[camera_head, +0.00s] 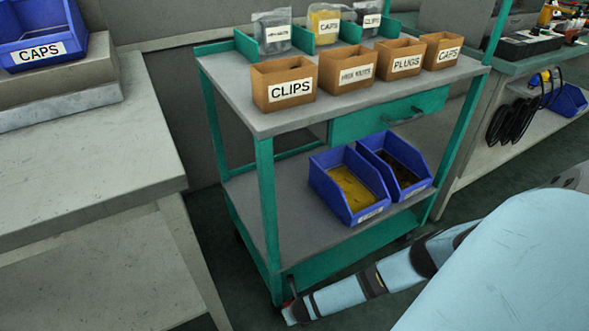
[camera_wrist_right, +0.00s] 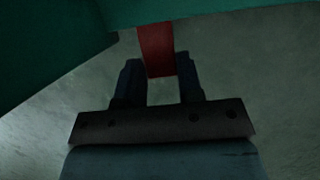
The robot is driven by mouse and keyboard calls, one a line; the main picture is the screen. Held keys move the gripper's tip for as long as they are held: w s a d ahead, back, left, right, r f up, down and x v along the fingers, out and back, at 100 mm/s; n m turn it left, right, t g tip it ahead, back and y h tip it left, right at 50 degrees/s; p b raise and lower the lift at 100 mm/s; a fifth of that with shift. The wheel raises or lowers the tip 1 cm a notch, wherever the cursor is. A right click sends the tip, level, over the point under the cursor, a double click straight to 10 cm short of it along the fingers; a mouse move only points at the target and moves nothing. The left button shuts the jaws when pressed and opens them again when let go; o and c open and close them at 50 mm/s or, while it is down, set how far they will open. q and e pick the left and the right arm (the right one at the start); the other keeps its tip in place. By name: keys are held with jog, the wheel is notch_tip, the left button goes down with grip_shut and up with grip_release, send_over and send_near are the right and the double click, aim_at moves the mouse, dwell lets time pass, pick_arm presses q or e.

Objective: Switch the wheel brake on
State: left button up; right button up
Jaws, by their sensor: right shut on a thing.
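The green cart (camera_head: 268,205) stands in the middle of the head view. A red brake lever (camera_wrist_right: 156,50) shows in the right wrist view under the cart's green edge (camera_wrist_right: 220,10). In the head view a small part of the lever (camera_head: 291,284) shows at the cart's near bottom corner. My right gripper (camera_wrist_right: 160,72) is shut on the red lever, one dark finger on each side. In the head view my right arm reaches down to that corner, and the gripper (camera_head: 289,312) is small there. The wheel is mostly hidden. My left gripper is not in view.
The cart's top holds cardboard boxes, including a CLIPS box (camera_head: 284,84), and bags. Its lower shelf holds two blue bins (camera_head: 348,186). A grey bench (camera_head: 75,160) stands to the left, and another bench (camera_head: 520,65) to the right. Bare floor (camera_head: 250,318) shows in front.

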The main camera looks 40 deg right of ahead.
jog(key=shift+s+f+t, duration=0.15)
jog(key=shift+f+t, duration=0.15)
jog(key=shift+t, duration=0.1)
jog(key=shift+s+f+t+h, duration=0.1)
jog(key=shift+f+t+h, duration=0.4)
jog(key=shift+t, duration=0.8)
jog(key=shift+f+t, duration=0.55)
jog(key=shift+t, duration=0.45)
jog(key=o, duration=0.9)
jog(key=shift+o, duration=0.2)
